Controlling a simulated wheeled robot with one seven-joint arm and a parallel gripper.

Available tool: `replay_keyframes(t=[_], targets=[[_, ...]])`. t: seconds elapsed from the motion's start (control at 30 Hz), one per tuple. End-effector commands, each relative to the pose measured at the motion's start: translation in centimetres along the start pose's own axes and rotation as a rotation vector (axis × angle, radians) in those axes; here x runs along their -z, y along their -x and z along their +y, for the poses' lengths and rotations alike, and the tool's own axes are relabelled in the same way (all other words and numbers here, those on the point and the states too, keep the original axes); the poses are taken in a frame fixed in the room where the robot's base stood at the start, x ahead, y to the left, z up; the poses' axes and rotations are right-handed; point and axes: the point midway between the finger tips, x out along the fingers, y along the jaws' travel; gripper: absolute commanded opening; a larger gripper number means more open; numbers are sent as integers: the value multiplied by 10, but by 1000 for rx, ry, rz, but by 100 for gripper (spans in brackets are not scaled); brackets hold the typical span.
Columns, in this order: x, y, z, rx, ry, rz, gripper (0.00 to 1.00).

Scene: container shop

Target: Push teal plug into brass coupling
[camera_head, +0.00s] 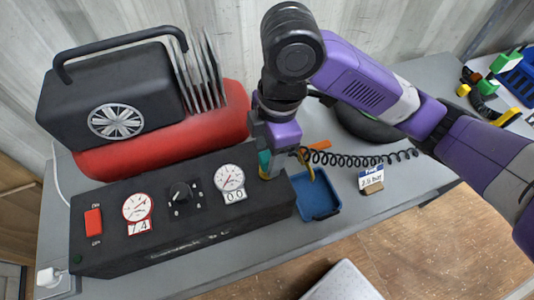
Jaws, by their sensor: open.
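My gripper (277,164) points down at the right end of the black control box, with its jaws open. A small teal part (264,158), which looks like the plug, shows at the jaws' left side, partly hidden by them. A small brass-coloured bit (265,174) shows just below it at the box top and looks like the coupling. I cannot tell how deep the plug sits in it. A black coiled hose (360,160) runs right from beside my gripper. A curved yellow piece (306,163) shows just right of the jaws.
The black control box (180,250) carries two gauges, a knob and a red switch. A compressor with a red tank (165,135) stands behind it. A blue tray (318,212) and a small sign (371,180) stand to the right. The grey bench (410,190) is bare around the sign.

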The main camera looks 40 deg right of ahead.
Motion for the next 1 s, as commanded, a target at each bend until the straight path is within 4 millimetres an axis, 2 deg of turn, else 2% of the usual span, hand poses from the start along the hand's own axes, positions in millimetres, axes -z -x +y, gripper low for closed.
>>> replay_keyframes(t=[0.2, 0.4, 1.0], targets=[[0, 38, 1, -5, 2, -3, 56], [0, 57, 0, -2, 2, -1, 56], [0, 59, 0, 0, 1, 0, 56]])
